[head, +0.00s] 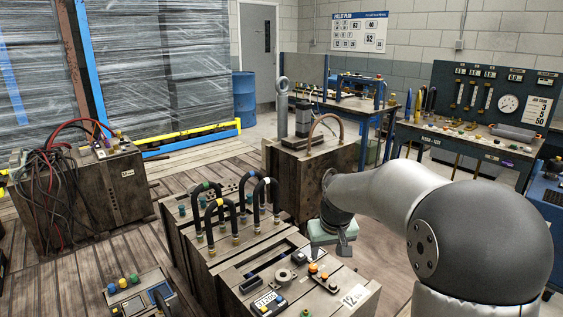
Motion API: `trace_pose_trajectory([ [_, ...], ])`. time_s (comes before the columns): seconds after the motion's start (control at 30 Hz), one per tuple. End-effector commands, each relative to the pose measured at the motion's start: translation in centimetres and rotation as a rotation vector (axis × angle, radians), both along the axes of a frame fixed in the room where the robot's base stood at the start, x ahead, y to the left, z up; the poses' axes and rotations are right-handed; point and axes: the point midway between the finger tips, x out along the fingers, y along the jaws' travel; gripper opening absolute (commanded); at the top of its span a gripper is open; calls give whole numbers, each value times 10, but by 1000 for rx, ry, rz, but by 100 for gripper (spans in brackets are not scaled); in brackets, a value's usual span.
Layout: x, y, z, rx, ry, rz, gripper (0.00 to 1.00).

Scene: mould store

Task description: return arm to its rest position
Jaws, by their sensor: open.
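My arm reaches in from the lower right of the head view, with its white and grey links bent over the right side of the floor area. My gripper (343,251) points down at the arm's far end, just behind and above the back right edge of the nearest mould block (285,270). Its jaws are open, and I see nothing held between them. The fingertips are small here and partly overlap the background, so I cannot tell how far they are from the block.
A taller brown mould (300,185) with an eyebolt stands just behind my gripper. Blocks with looped hoses (238,215) stand to its left. A hose-covered mould (85,190) is at far left. A workbench (465,147) with a gauge panel is at right. Open floor lies left of centre.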

Motion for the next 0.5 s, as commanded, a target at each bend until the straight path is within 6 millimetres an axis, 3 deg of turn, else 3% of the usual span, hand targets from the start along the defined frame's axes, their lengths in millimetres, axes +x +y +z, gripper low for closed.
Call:
trace_pose_trajectory([
  [0.03, -38, 3, 35, -8, 25, -7, 50],
  [0.1, -88, 5, 54, -13, 65, -25, 50],
  [0.3, -220, 6, 82, -7, 172, -75, 50],
  [0.4, -265, 6, 83, 2, 210, -91, 50],
  [0.5, -292, 6, 81, 8, 234, -101, 50],
])
